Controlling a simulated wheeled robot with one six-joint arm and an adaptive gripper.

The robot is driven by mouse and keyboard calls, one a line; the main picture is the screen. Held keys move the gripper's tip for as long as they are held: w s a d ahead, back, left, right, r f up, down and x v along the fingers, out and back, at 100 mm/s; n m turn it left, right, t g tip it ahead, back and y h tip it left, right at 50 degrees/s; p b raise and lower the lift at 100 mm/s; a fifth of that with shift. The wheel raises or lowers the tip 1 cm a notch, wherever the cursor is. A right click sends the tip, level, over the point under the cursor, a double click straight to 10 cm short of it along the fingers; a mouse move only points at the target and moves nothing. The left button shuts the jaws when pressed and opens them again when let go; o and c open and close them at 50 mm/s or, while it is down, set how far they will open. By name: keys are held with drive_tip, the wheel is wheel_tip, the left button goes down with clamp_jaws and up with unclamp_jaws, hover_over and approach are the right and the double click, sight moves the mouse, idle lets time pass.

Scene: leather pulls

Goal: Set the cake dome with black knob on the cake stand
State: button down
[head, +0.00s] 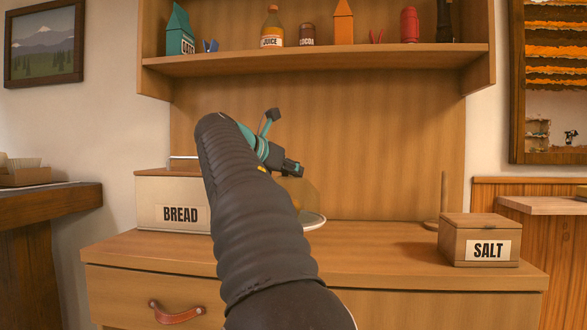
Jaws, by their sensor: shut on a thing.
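My gripper (291,169) is at mid-picture in the head view, above the counter, shut on the cake dome. The dome (306,196) is a faint, see-through amber shape just below the gripper, partly hidden behind my arm. Its black knob cannot be made out between the jaws. The cake stand (314,222) shows only as a pale plate rim under the dome, to the right of my arm. The rest of the stand is hidden. I cannot tell whether the dome touches the stand or hangs a little above it.
A bread box (150,203) stands left of my arm on the wooden counter (390,262). A salt box (478,240) and an upright wooden post (442,200) stand at the right. A shelf (330,60) with groceries hangs above. Counter between stand and salt box is clear.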

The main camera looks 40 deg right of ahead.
idle(0.4)
drive_tip(key=c, duration=1)
unclamp_jaws()
wheel_tip(320, 180, up, 4)
drive_tip(key=p, duration=0.4)
drive_tip(key=shift+r+p, duration=0.2)
drive_tip(key=shift+p, duration=0.1)
drive_tip(key=shift+r, duration=1.25)
